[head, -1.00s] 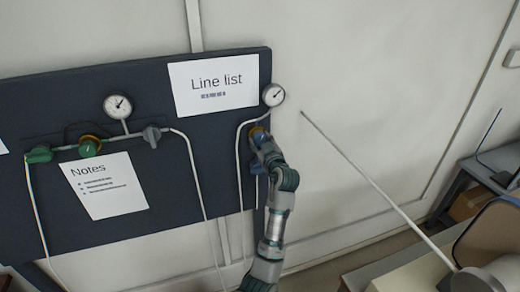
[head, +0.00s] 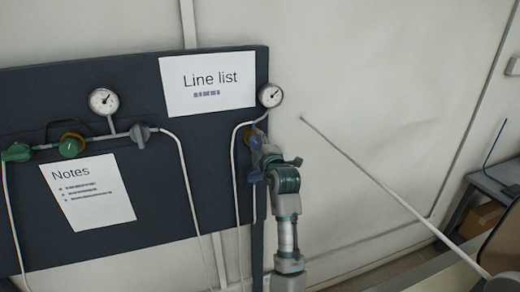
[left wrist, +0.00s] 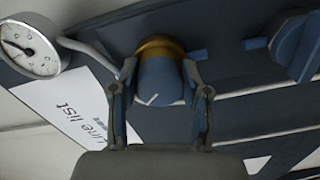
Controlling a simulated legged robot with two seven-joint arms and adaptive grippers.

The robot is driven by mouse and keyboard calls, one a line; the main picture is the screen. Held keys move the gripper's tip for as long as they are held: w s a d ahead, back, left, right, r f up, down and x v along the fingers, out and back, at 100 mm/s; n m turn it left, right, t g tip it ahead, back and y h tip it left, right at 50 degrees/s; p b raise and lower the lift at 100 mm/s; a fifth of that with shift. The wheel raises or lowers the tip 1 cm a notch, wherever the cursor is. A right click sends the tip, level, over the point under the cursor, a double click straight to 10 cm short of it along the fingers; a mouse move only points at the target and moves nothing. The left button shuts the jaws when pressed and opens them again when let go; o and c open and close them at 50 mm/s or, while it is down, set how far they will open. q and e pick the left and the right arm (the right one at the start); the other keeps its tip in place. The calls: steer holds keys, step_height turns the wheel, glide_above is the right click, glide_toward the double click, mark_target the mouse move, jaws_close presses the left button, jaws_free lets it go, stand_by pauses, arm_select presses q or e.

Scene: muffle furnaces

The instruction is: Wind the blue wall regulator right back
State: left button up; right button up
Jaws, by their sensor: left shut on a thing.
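The blue regulator (left wrist: 160,80) has a round knob with a white mark and a brass collar; it fills the middle of the left wrist view. My left gripper (left wrist: 160,100) has one finger on each side of the knob and is shut on it. In the head view my left gripper (head: 256,158) is at the right edge of the dark board and mostly hides the regulator. A round gauge (head: 270,95) sits just above it, and the gauge also shows in the left wrist view (left wrist: 30,48). My right gripper is not in view.
A green-knobbed regulator (head: 72,145), a grey valve handle (head: 140,135) and another gauge (head: 103,101) are on the board's left. A blue valve handle (left wrist: 296,48) is near the held knob. A long pale rod (head: 385,185) slants across the right side.

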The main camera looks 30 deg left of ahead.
arm_select(q)
steer(key=n, duration=0.2)
steer(key=n+b, duration=0.1)
steer(key=n, duration=0.1)
steer(key=shift+s+f+n, duration=0.1)
steer(key=shift+f+n, duration=0.2)
steer(key=shift+f, duration=0.05)
steer(key=n+b, duration=0.1)
steer(key=n, duration=0.2)
steer(key=shift+n+b, duration=0.35)
steer(key=shift+n, duration=0.85)
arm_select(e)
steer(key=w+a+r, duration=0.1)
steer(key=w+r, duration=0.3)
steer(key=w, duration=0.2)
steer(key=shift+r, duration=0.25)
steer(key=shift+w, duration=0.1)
arm_select(q)
steer(key=o, duration=1.1)
steer(key=shift+o, duration=0.2)
steer(key=shift+r, duration=0.1)
steer(key=shift+r, duration=0.1)
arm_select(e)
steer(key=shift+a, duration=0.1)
